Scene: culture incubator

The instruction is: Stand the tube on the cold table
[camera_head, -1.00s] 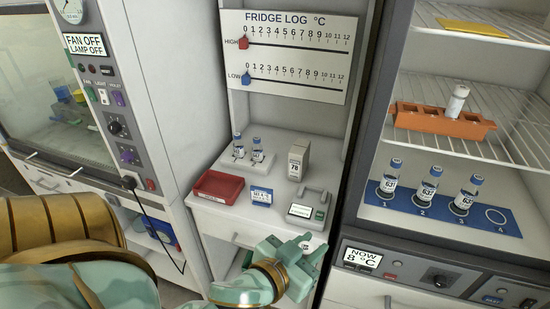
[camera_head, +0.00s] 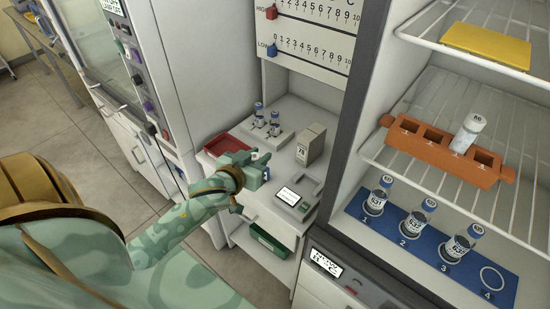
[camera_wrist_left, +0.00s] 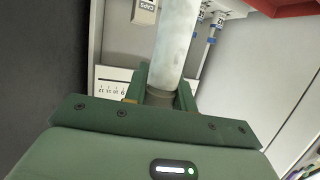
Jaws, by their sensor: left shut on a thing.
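My left gripper (camera_head: 258,165) is at the front left of the counter, beside the red tray. In the left wrist view its fingers (camera_wrist_left: 162,92) are shut on a pale, whitish tube (camera_wrist_left: 177,42), which extends away from the palm. The tube's far end is out of that view, and I cannot make the tube out in the head view. I cannot tell which surface is the cold table. My right gripper is not in view.
The counter (camera_head: 292,112) holds a red tray (camera_head: 228,143), two vials in a white stand (camera_head: 262,134), a grey box (camera_head: 310,146) and a small device with a display (camera_head: 290,197). A blue mat (camera_head: 395,240) in the fridge holds three vials; circle 4 is empty.

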